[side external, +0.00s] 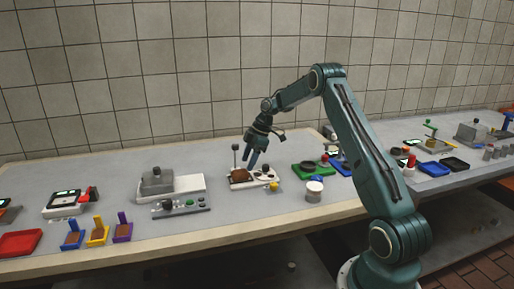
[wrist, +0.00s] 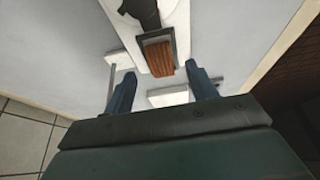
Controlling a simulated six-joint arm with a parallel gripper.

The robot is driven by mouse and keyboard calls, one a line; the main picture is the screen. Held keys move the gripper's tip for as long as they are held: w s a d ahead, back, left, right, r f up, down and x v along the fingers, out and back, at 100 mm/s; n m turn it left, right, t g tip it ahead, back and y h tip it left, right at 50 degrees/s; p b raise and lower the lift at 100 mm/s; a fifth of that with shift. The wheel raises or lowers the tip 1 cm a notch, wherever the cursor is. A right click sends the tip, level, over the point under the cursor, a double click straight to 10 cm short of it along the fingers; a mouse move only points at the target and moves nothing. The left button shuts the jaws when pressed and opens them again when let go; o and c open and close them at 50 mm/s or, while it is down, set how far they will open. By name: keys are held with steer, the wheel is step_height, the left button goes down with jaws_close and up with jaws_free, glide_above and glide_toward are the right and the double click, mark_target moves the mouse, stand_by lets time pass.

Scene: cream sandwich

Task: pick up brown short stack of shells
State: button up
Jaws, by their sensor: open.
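The brown short stack of shells (wrist: 159,57) lies in a dark-rimmed slot at the end of a white holder (wrist: 125,30), between and beyond my fingertips in the wrist view. In the side view the brown stack (side external: 239,175) shows at the left part of the white holder (side external: 240,186). My gripper (wrist: 160,82) is open and empty, its two blue fingers on either side of the stack's line. In the side view my gripper (side external: 252,160) hangs just above the holder, close to the stack. I cannot tell the exact height gap.
A thin post with a dark knob (side external: 235,148) stands at the holder's left. A green tray (side external: 310,170) and a white cup (side external: 314,190) are to the right. The tiled wall is behind.

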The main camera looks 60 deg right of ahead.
mark_target(243, 171)
steer(key=shift+x, duration=2)
steer(key=shift+a, duration=0.1)
steer(key=shift+c, duration=0.3)
steer(key=c, duration=1.1)
steer(key=shift+r, duration=0.2)
steer(key=shift+r, duration=4.9)
